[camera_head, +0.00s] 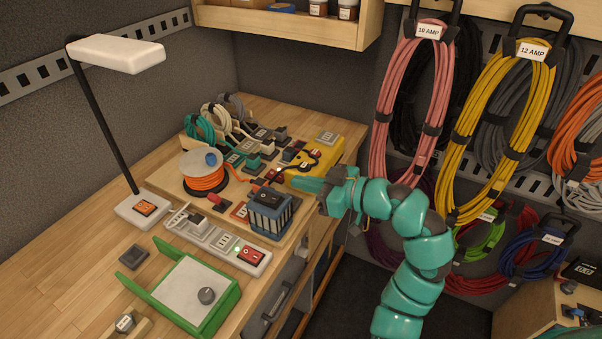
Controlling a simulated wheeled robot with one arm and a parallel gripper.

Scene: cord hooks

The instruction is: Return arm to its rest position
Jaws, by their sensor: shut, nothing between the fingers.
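My teal arm (427,250) rises from the lower middle of the head view and bends left over the right edge of the wooden workbench. My gripper (297,183) is at its left end, shut and empty. It is above or beside the blue-and-black box with a switch (270,214), near the yellow case (318,160). The fingertips are small in the picture, so I cannot tell whether they touch anything.
Coiled cords hang on the right wall, including a pink coil (378,110) and a yellow coil (461,150), close to my arm. The bench holds an orange cord reel (205,180), a power strip (217,238), a green frame (215,317) and a lamp (115,52). Dark floor (350,300) lies below.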

